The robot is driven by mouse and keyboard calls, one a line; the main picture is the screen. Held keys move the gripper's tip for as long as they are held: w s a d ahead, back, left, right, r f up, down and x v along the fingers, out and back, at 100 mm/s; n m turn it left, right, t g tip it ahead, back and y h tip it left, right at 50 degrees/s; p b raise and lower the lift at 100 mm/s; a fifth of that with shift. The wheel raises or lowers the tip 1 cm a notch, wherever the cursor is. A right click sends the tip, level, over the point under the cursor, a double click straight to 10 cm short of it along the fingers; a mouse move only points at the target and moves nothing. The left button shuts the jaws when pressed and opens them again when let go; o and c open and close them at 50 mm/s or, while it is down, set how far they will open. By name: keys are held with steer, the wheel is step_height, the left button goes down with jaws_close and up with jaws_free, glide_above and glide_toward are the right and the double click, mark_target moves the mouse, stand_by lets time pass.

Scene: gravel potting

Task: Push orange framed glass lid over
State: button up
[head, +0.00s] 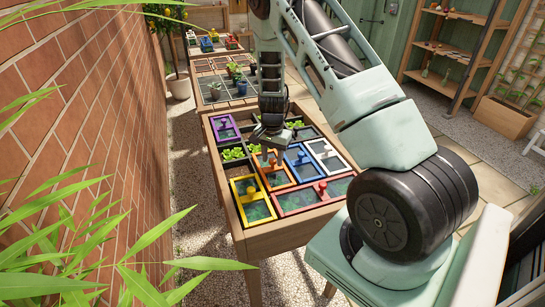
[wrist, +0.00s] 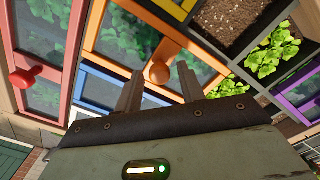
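I cannot tell how far the fingers are above the glass.
Around it lie a blue lid (head: 302,162), a white lid (head: 338,163), a yellow lid (head: 237,187), a red lid (head: 288,205) and a purple lid (head: 217,127). Open cells with leafy plants (wrist: 272,55) and bare soil (wrist: 232,22) adjoin. A brick wall (head: 60,110) stands on the left.

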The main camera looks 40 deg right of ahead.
mark_target(273, 159)
steer(key=shift+r, duration=0.1)
step_height(273, 159, up, 17)
steer(key=b, duration=0.1)
steer(key=shift+r, duration=0.15)
stand_by(0.4)
stand_by(0.4)
steer(key=s+a+r+n+y, duration=0.1)
steer(key=s+a+n, duration=0.25)
steer(key=a, duration=0.55)
steer(key=s+a+r+n, duration=0.15)
steer(key=a+n, duration=0.25)
steer(key=a, duration=0.5)
steer(key=s+a+r+n+y, duration=0.1)
steer(key=s+a+n, duration=0.25)
steer(key=a, duration=0.65)
steer(key=s+a+n, duration=0.4)
steer(key=s+n, duration=0.1)
steer(key=s, duration=0.4)
steer(key=s+a+n+h, duration=0.1)
steer(key=s+a+n, duration=0.4)
steer(key=s, duration=0.4)
steer(key=shift+a+r+n, duration=0.25)
steer(key=shift+a+n, duration=0.05)
steer(key=shift+n, duration=0.2)
steer(key=shift+w, duration=0.1)
